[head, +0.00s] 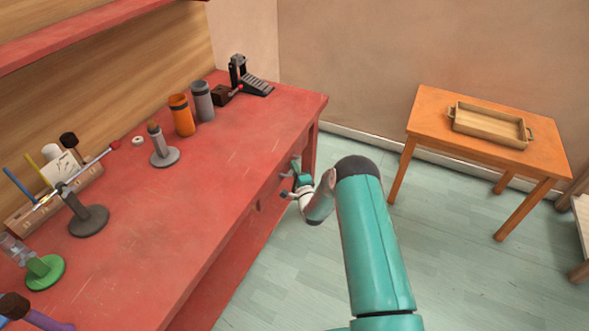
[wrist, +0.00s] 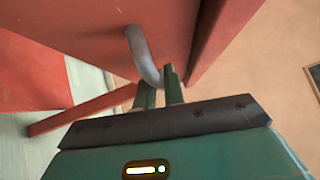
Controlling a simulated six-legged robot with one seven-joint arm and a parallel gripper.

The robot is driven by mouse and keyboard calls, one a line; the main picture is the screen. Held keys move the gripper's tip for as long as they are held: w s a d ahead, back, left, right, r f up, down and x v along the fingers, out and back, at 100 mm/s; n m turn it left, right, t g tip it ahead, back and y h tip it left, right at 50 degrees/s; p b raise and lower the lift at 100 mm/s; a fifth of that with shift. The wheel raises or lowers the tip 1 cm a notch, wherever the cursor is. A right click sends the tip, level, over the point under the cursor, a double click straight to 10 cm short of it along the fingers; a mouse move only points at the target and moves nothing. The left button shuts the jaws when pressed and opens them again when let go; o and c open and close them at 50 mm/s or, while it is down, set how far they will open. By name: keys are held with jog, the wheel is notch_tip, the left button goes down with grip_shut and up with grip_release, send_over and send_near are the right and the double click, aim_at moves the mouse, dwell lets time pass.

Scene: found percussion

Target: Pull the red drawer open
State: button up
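The red drawer (wrist: 95,38) fills the upper left of the wrist view, with a curved grey handle (wrist: 141,50) on its front. In the head view the drawer front is mostly hidden under the edge of the red bench. My gripper (wrist: 160,82) is at the handle's near end. Its two green fingers stand close together, one on each side of the grey bar, with little gap visible. In the head view my gripper (head: 298,187) is beside the bench front near its far corner. No clear opening of the drawer shows.
The red bench (head: 235,135) holds an orange cup (head: 181,115), a grey cup (head: 202,100), a black pedal (head: 248,78) and several stands. An orange table (head: 425,115) with a wooden tray (head: 487,137) stands at right. The floor between is clear.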

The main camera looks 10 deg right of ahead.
grip_shut()
jog(key=s+d, duration=0.7)
jog(key=d, duration=0.2)
jog(key=s+d, duration=0.7)
jog(key=d, duration=0.3)
jog(key=shift+d, duration=0.1)
jog(key=shift+o, duration=2)
grip_release()
jog(key=shift+s, duration=0.1)
jog(key=s+d+f, duration=0.1)
jog(key=s+d, duration=0.1)
jog(key=s, duration=1.1)
jog(key=shift+s+f, duration=0.15)
jog(key=shift+f, duration=0.2)
